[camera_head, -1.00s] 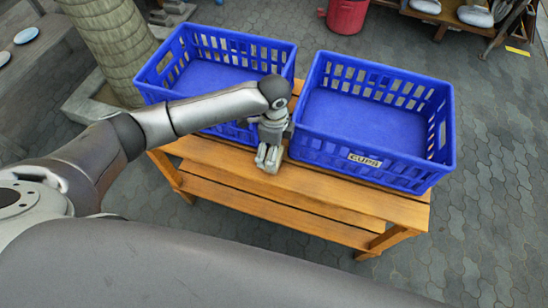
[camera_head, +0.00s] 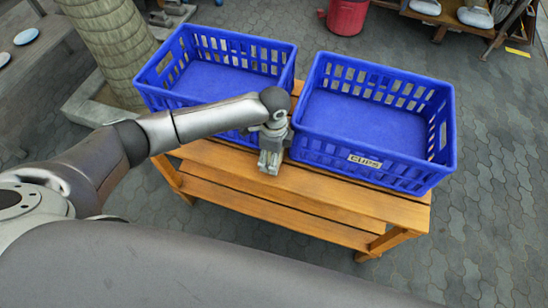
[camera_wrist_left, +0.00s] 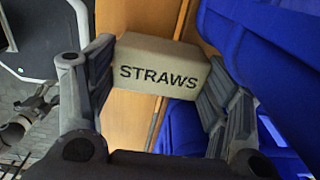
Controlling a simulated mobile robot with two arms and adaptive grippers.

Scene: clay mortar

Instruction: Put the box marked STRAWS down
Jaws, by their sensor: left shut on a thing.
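The tan-grey box marked STRAWS (camera_wrist_left: 160,66) sits between the fingers of my left gripper (camera_wrist_left: 158,72) in the left wrist view, its lettering upright and facing the camera. The fingers are shut on it from both sides. In the head view my left gripper (camera_head: 270,150) points down over the front of the wooden table (camera_head: 330,192), by the gap between two blue crates. The box cannot be told apart from the gripper there, and I cannot tell whether it touches the tabletop. My right gripper is not in view.
An empty-looking blue crate (camera_head: 240,42) stands at the table's left, partly behind my arm. Another blue crate marked CUPS (camera_head: 330,150) stands at the right, also empty-looking. A strip of bare tabletop runs along the front edge.

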